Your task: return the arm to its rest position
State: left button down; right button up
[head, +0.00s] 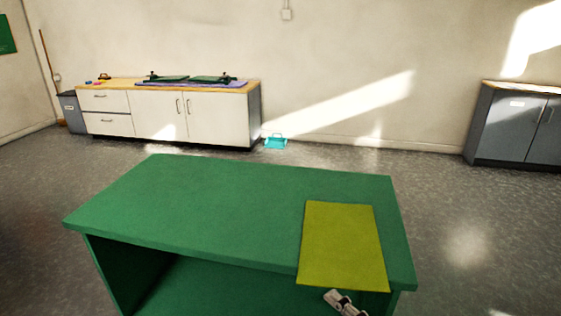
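My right gripper (337,297) shows at the bottom edge of the head view, right of centre. Only its front end is in the picture, coming in from the lower right. It is at the near edge of the green table (210,205), just below the yellow-green sheet (342,245). It is too small to tell whether its fingers are open or shut, and I see nothing held in it. My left gripper is out of view.
The tabletop is bare apart from the sheet at its right end. A white cabinet (158,115) with items on top stands at the back wall. A turquoise basket (276,143) lies on the floor beside it. A grey cabinet (515,128) stands far right.

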jog(key=s+f+n+g+h, duration=0.2)
jog(key=f+n+g, duration=0.15)
jog(key=f, duration=0.75)
jog(key=s+f+n+g+h, duration=0.1)
jog(key=s+f+n+g, duration=0.3)
jog(key=f, duration=0.8)
jog(key=s+d+f+n+g+h+p, duration=0.25)
jog(key=s+f, duration=0.25)
jog(key=f, duration=0.3)
jog(key=s+d+f+n+g+h+p, duration=0.25)
jog(key=s+d+f+n, duration=0.2)
jog(key=f, duration=0.35)
pick_arm(q)
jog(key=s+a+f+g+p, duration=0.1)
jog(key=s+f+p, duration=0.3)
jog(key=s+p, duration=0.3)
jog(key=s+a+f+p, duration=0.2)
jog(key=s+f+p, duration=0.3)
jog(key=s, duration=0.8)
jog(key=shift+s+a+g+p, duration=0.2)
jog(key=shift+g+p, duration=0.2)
jog(key=shift+p, duration=0.5)
pick_arm(e)
jog(key=s+d+f, duration=0.1)
jog(key=s+f, duration=0.2)
jog(key=s, duration=0.6)
jog(key=s+d+f+g, duration=0.1)
jog(key=s+d+f, duration=0.1)
jog(key=s, duration=0.8)
jog(key=shift+f, duration=0.55)
